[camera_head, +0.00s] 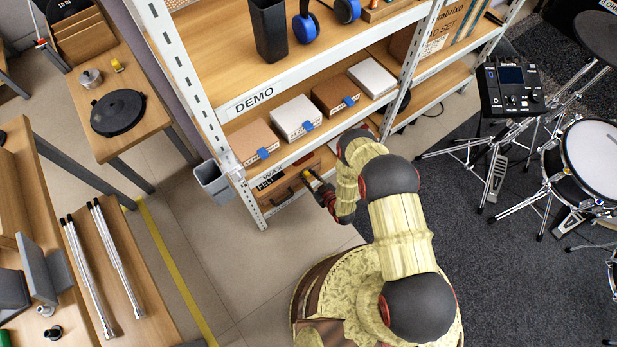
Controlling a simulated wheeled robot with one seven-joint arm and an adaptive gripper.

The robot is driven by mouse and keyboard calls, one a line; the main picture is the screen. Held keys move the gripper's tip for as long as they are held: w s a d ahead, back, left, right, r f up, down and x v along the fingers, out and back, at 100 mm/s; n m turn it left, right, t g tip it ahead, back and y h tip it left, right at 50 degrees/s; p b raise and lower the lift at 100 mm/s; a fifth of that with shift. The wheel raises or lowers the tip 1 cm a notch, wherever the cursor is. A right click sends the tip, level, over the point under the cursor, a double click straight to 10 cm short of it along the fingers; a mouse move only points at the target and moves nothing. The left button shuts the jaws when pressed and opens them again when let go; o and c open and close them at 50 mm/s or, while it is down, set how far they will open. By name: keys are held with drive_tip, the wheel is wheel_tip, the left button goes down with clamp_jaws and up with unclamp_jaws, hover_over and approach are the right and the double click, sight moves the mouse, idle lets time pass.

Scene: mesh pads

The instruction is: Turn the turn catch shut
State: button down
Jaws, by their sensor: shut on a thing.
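My gripper (313,183) is at the front of the lower part of the metal shelf, reaching in from the right. It is shut at a small yellow piece (306,174), which looks like the turn catch. The catch is tiny here and partly hidden by the fingers, so its angle cannot be told. Behind it are a dark panel or case front (290,189) with a dark handle and a sign reading "WAX MELT" (270,179).
A grey bin (213,181) hangs at the left post. A drum kit (590,155) stands right. Open floor (205,245) lies left of my base.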

drive_tip(key=m, duration=0.1)
drive_tip(key=m+g+y, duration=0.1)
drive_tip(key=shift+w+d+m+y, duration=0.1)
drive_tip(key=shift+d+m+y, duration=0.1)
drive_tip(key=shift+m+y, duration=0.1)
drive_tip(key=m+g+y, duration=0.1)
drive_tip(key=m+y, duration=0.1)
drive_tip(key=m, duration=0.1)
drive_tip(key=shift+w+d+f, duration=0.1)
drive_tip(key=shift+m, duration=0.3)
idle(0.4)
drive_tip(key=c, duration=1.5)
unclamp_jaws()
drive_tip(key=v, duration=1.2)
drive_tip(key=shift+f, duration=0.1)
